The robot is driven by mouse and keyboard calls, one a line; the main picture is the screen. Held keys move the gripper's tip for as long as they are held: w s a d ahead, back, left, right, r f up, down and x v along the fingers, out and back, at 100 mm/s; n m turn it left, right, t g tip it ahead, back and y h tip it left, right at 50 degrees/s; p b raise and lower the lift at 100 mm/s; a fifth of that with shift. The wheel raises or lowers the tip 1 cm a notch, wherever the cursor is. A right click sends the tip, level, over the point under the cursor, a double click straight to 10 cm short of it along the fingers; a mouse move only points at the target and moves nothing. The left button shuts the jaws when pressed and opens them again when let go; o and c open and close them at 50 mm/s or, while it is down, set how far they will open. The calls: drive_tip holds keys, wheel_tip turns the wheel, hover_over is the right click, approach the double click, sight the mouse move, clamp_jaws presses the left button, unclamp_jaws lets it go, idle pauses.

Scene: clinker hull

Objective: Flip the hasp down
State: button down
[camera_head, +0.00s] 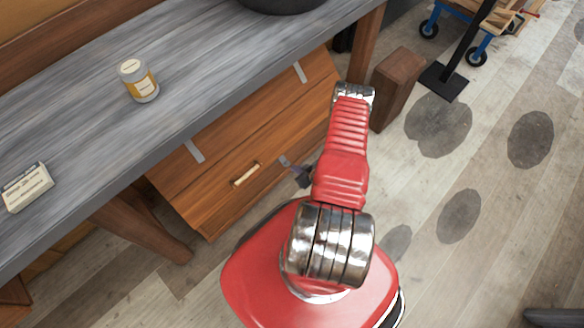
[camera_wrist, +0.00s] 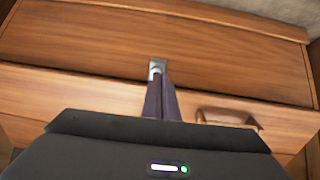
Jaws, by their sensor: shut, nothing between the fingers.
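A wooden chest (camera_head: 255,125) sits under the workbench. In the wrist view, the hasp (camera_wrist: 156,65) is a small pale metal piece at the lid's front edge, just above the seam with the front panel. In the head view it is a tiny grey spot beside my gripper, partly hidden. My gripper (camera_head: 295,170) is dark and low at the chest's front. In the wrist view my gripper (camera_wrist: 158,82) has its dark fingers together, with the tips at or just in front of the hasp. I cannot tell whether they touch. Nothing shows between them.
A brass handle (camera_head: 245,174) is on the chest front; it also shows in the wrist view (camera_wrist: 228,118). The workbench (camera_head: 90,110) overhangs the chest and holds a jar (camera_head: 139,80) and a small box (camera_head: 27,187). A wooden block (camera_head: 397,85) stands right. Floor at right is mostly clear.

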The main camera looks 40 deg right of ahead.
drive_tip(key=shift+x, duration=1.8)
drive_tip(key=shift+f, duration=0.3)
drive_tip(key=shift+w+f, duration=0.3)
drive_tip(key=shift+f, duration=0.6)
drive_tip(key=shift+w+f, duration=0.3)
drive_tip(key=shift+f, duration=0.6)
drive_tip(key=shift+w+f, duration=0.3)
drive_tip(key=shift+f, duration=0.6)
drive_tip(key=s+r, duration=0.4)
drive_tip(key=s, duration=0.9)
drive_tip(key=shift+s+a, duration=0.2)
